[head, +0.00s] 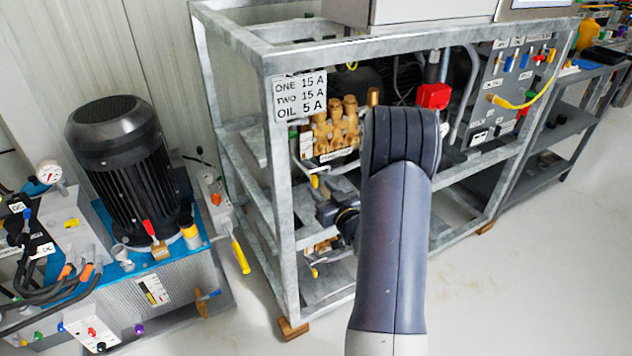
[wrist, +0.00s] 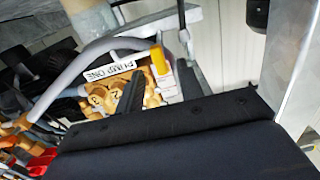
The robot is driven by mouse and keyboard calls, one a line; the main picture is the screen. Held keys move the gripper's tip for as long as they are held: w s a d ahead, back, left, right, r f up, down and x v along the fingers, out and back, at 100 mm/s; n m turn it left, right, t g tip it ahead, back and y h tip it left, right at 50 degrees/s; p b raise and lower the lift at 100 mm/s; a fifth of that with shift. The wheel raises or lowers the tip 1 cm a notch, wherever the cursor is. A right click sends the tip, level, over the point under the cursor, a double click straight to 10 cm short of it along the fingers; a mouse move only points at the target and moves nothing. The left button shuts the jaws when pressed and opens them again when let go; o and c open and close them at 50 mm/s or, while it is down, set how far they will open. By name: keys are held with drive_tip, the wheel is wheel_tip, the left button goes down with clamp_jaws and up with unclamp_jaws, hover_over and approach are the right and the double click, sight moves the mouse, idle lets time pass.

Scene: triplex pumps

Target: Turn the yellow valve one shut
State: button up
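The yellow valve one handle (head: 315,181) shows in the head view below the brass pump, just above my gripper (head: 326,208). In the wrist view the yellow handle (wrist: 159,60) stands beside the "PUMP ONE" label (wrist: 108,69). The valve body is mostly hidden.
A galvanized frame (head: 291,225) surrounds the pump (head: 337,125), its post close left of my gripper. Another yellow handle (head: 314,271) sits lower. A grey hose (wrist: 92,50) passes near the valve.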

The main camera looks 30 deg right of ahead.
sight(316, 182)
drive_tip(key=s, duration=0.6)
drive_tip(key=w, duration=1.1)
drive_tip(key=shift+a+r, duration=0.1)
drive_tip(key=shift+a, duration=0.05)
drive_tip(key=shift+n, duration=0.7)
drive_tip(key=shift+s, duration=0.1)
